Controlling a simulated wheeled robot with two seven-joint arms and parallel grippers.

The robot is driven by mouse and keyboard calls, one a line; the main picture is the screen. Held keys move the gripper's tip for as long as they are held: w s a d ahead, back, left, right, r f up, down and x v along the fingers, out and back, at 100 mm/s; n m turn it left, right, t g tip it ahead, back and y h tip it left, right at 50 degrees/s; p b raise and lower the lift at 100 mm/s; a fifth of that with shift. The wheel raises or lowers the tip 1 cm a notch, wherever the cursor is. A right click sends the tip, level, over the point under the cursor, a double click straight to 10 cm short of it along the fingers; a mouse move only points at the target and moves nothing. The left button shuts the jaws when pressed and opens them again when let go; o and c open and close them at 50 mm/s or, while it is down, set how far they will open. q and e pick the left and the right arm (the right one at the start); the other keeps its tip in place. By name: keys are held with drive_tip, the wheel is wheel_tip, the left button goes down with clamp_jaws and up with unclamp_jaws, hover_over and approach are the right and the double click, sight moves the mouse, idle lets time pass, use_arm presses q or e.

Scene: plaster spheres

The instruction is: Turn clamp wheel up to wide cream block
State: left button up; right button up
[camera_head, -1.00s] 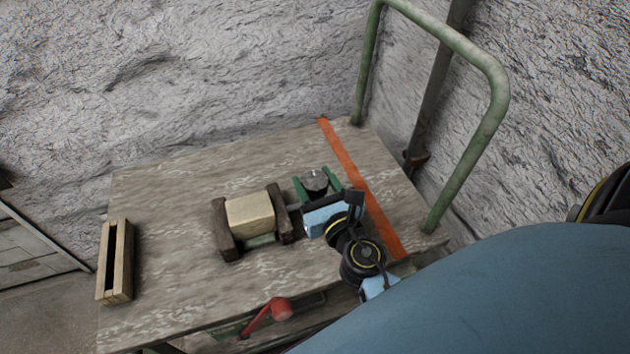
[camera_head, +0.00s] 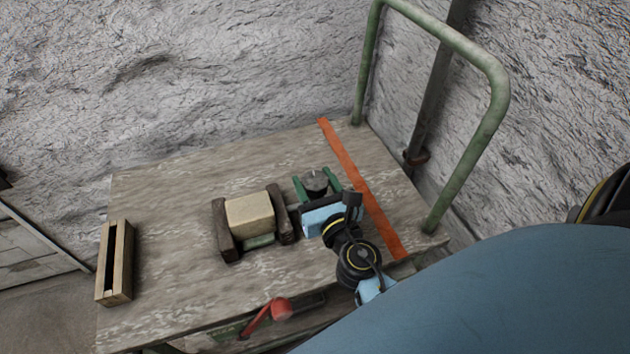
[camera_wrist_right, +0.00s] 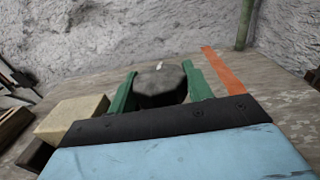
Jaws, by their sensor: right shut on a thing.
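A wide cream block (camera_head: 250,214) sits on the cart top between two dark brown clamp jaws, the left jaw (camera_head: 223,230) and the right jaw (camera_head: 284,214). Both jaws stand close beside the block; I cannot tell whether they touch it. My right gripper (camera_head: 316,185) has its two green fingers shut on the dark round clamp wheel (camera_head: 315,180), to the right of the clamp. The wheel (camera_wrist_right: 160,85) also shows between the fingers in the right wrist view, with a pale mark on top. The cream block (camera_wrist_right: 72,118) is at left there. My left gripper is not in view.
A narrow slotted wooden box (camera_head: 115,262) stands at the left edge of the cart top (camera_head: 170,200). An orange strip (camera_head: 362,190) runs along the right side, near the green handrail (camera_head: 480,145). A red lever (camera_head: 268,314) is at the front edge.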

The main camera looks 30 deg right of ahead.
sight(320, 194)
idle(0.3)
drive_tip(key=o, duration=1)
drive_tip(key=shift+c, duration=0.2)
drive_tip(key=shift+s+f, duration=0.1)
drive_tip(key=shift+s, duration=0.15)
drive_tip(key=shift+s+a+f+b, duration=0.15)
drive_tip(key=shift+s+b, duration=0.15)
drive_tip(key=shift+s, duration=0.3)
drive_tip(key=shift+s+a+r+b, duration=0.1)
drive_tip(key=shift+s+b, duration=0.15)
drive_tip(key=shift+s, duration=0.35)
drive_tip(key=s+b, duration=0.1)
drive_tip(key=s, duration=0.1)
drive_tip(key=s+a, duration=0.1)
drive_tip(key=s, duration=0.2)
drive_tip(key=shift+b, duration=0.4)
drive_tip(key=s, duration=0.2)
drive_tip(key=s+a+b, duration=0.1)
drive_tip(key=s, duration=0.1)
drive_tip(key=shift+s, duration=0.25)
use_arm(q)
drive_tip(key=w+d+r+t+h, duration=0.2)
drive_tip(key=w+d+r+t, duration=0.3)
drive_tip(key=w+r+t, duration=0.4)
drive_tip(key=shift+w+d+r+m+h, duration=0.3)
drive_tip(key=shift+w+d+r+h, duration=0.1)
drive_tip(key=shift+w+r, duration=0.4)
use_arm(e)
drive_tip(key=shift+s, duration=0.35)
